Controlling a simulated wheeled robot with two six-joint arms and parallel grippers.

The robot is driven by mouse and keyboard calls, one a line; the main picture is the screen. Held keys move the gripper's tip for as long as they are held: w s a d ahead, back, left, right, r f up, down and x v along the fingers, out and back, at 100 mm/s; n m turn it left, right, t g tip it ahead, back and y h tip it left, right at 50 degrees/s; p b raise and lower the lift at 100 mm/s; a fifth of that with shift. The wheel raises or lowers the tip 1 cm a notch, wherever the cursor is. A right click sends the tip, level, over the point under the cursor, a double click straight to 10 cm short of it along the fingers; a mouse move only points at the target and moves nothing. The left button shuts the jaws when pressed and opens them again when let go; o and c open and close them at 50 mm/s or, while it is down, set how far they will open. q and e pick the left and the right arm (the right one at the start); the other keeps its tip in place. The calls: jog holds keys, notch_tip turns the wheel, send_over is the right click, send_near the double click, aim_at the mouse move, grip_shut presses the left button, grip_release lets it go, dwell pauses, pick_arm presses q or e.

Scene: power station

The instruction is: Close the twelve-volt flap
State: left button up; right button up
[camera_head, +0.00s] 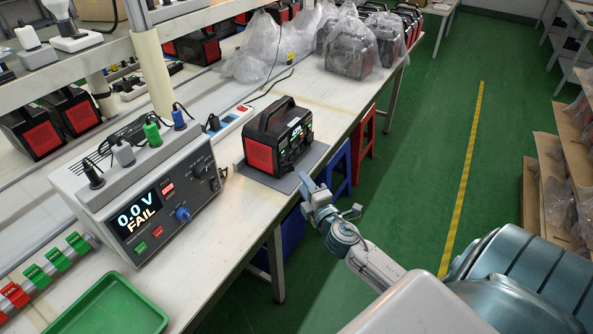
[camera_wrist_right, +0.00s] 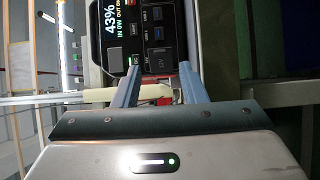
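The power station (camera_head: 278,137), a black and red box with a top handle, stands upright on a grey mat (camera_head: 303,168) at the bench edge. Its front panel faces the right side of the head view. The right wrist view shows this panel (camera_wrist_right: 145,33) close up, with a display reading 43% and several ports. My right gripper (camera_head: 326,190) is in front of the panel, beside the bench edge. Its two fingers (camera_wrist_right: 158,83) are apart with nothing held between them. My left gripper is not in view.
A tester (camera_head: 150,205) reading "0.0 V FAIL" stands left of the power station. A green tray (camera_head: 112,306) lies at the bench front. Bagged units (camera_head: 350,45) stand behind. Blue (camera_head: 341,168) and red stools are under the bench edge. The floor aisle to the right is clear.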

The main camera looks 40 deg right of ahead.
aim_at(288, 169)
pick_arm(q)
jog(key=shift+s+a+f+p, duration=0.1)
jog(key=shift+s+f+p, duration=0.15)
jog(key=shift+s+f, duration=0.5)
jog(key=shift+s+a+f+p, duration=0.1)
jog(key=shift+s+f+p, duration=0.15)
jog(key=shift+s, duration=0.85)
pick_arm(e)
jog(key=shift+w+d, duration=0.2)
jog(key=shift+w, duration=0.7)
jog(key=shift+w+d, duration=0.15)
jog(key=shift+w, duration=0.75)
jog(key=shift+w+d, duration=0.2)
jog(key=shift+w, duration=0.7)
jog(key=shift+c, duration=0.5)
grip_shut()
